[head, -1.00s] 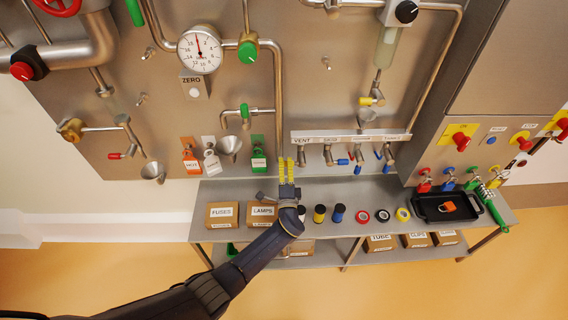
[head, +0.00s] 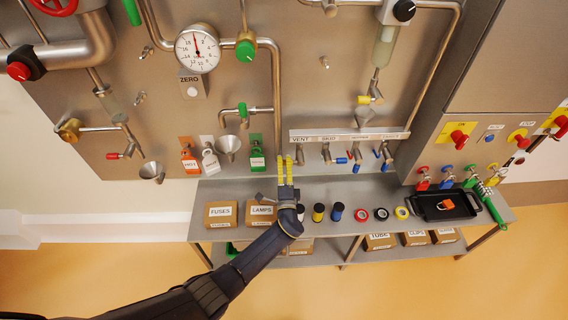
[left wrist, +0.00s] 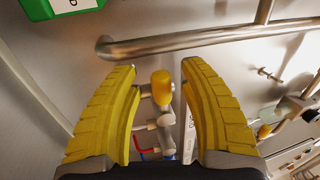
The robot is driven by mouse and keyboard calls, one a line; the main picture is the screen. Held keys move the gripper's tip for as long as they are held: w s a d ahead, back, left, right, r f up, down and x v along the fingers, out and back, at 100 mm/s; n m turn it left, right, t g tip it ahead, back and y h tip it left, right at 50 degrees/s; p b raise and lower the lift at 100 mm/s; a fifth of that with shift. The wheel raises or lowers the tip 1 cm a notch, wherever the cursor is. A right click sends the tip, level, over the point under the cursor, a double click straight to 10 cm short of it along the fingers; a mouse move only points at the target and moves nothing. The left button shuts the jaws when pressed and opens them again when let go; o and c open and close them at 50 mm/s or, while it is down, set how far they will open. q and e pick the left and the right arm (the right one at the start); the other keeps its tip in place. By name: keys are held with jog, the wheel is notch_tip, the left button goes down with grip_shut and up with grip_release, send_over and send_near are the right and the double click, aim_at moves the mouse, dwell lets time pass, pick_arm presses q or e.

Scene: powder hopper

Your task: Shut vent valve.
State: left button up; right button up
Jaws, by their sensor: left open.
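The vent valve (head: 300,156) is the leftmost of the small valves under the label strip, below the word VENT. My left gripper (head: 285,162) has yellow fingers pointing up at the panel, just left of and below this valve. In the left wrist view the two fingers (left wrist: 160,105) are apart. A yellow-capped handle (left wrist: 162,84) shows between them, with metal fittings behind it. No contact with it can be made out. It looks like the vent valve's handle, but its lever position is hard to tell. My right gripper is not in view.
A label strip (head: 350,135) runs above several valves with blue and red handles. A green tag (head: 257,156) hangs left of the gripper. A vertical pipe (head: 278,95) runs just above it. Below is a shelf (head: 335,190) with boxes, small rolls and a black tray (head: 445,208).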

pick_arm(q)
jog(key=v, duration=1.1)
jog(key=shift+s, duration=0.2)
